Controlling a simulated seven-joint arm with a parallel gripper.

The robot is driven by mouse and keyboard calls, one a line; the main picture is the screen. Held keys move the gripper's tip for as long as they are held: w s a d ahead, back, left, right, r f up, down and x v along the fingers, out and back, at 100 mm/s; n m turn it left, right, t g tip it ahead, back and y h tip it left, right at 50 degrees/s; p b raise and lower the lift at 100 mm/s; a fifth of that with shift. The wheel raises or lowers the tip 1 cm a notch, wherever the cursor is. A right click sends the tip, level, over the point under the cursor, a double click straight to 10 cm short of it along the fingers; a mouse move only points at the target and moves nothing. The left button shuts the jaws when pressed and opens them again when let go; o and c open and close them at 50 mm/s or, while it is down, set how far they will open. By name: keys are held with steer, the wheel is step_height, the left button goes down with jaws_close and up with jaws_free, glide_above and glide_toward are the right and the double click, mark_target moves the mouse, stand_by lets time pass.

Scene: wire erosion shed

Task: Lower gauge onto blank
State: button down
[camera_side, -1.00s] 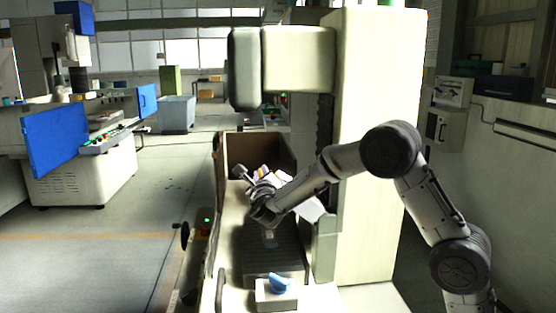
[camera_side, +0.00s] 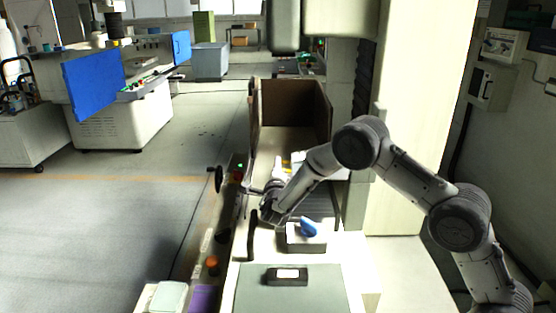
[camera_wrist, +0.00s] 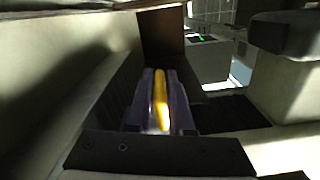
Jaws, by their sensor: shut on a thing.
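My gripper (camera_side: 268,214) is low over the machine bed, just behind and left of a white block (camera_side: 293,242) with a blue piece (camera_side: 309,228) on it. In the wrist view, a narrow yellow thing (camera_wrist: 160,95), which may be the gauge, lies between two purple-grey sides of my gripper (camera_wrist: 161,100). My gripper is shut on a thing. I cannot tell for sure which thing is the blank.
A brown open-fronted enclosure (camera_side: 290,103) stands behind the bed. A tall pale machine column (camera_side: 425,100) rises at its right. In front, a dark block (camera_side: 287,276) with a light label lies on a grey-green mat (camera_side: 330,293). An orange knob (camera_side: 212,265) is at the left edge.

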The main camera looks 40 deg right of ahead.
steer(key=shift+f, duration=0.7)
steer(key=shift+s, duration=0.1)
steer(key=c, duration=0.8)
jaws_free()
steer(key=shift+c, duration=0.2)
steer(key=shift+r, duration=0.25)
steer(key=shift+s+a, duration=0.3)
steer(key=shift+a, duration=0.1)
steer(key=v, duration=1.2)
steer(key=shift+s+a, duration=0.2)
steer(key=shift+s, duration=0.1)
